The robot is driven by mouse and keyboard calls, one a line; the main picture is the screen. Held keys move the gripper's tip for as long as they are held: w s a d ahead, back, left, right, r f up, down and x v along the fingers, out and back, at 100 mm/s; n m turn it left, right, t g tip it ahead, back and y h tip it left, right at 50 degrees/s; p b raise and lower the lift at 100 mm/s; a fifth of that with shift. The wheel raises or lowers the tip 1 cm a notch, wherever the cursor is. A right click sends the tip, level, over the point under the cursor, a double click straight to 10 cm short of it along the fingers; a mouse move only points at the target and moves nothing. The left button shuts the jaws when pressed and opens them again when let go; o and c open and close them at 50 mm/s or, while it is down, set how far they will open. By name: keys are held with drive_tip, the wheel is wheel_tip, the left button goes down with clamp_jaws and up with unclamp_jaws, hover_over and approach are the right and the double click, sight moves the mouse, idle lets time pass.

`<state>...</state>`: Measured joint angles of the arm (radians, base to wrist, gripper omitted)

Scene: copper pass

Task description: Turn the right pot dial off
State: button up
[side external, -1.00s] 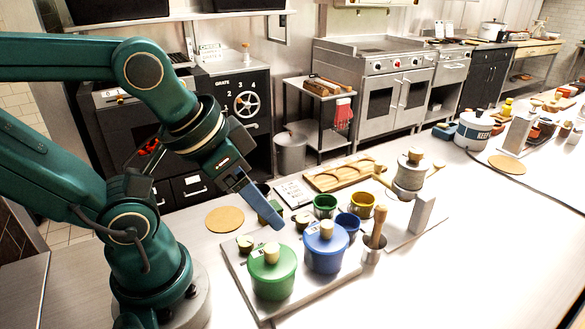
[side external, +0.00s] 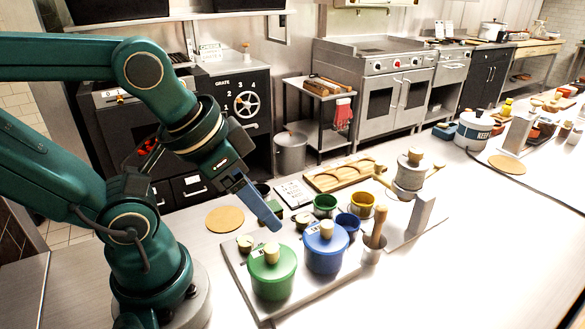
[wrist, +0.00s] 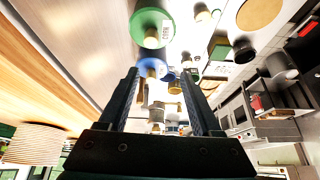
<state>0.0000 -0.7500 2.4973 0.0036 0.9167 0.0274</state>
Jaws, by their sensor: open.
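The green pot (side external: 272,278) and, to its right, the blue pot (side external: 326,255) stand on a pale board, both lidded with wooden knobs. A small round dial-like piece (side external: 303,220) sits behind the blue pot's left side, and a similar one (side external: 245,243) sits behind the green pot; I cannot read their settings. My gripper (side external: 274,223) points down above the board, behind the pots and left of the right-hand piece, apparently touching nothing. In the wrist view, my gripper (wrist: 160,72) is open and empty, with the green pot (wrist: 152,14) beyond the fingertips.
Green (side external: 325,206) and yellow (side external: 362,203) cups stand behind the blue pot. A mortar with a pestle (side external: 372,248) is close on its right. A round cork mat (side external: 225,219) lies left of the gripper. The front right counter is clear.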

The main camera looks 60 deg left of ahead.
drive_tip(key=m+g+y, duration=0.1)
drive_tip(key=m+g, duration=0.2)
drive_tip(key=g, duration=0.6)
approach(246, 240)
drive_tip(key=shift+w+x, duration=0.2)
drive_tip(key=shift+x, duration=0.9)
drive_tip(key=shift+s+f+g, duration=0.25)
drive_tip(key=shift+f+g, duration=0.15)
drive_tip(key=shift+f, duration=0.45)
drive_tip(key=shift+x, duration=2.45)
drive_tip(key=shift+n, duration=0.3)
clamp_jaws()
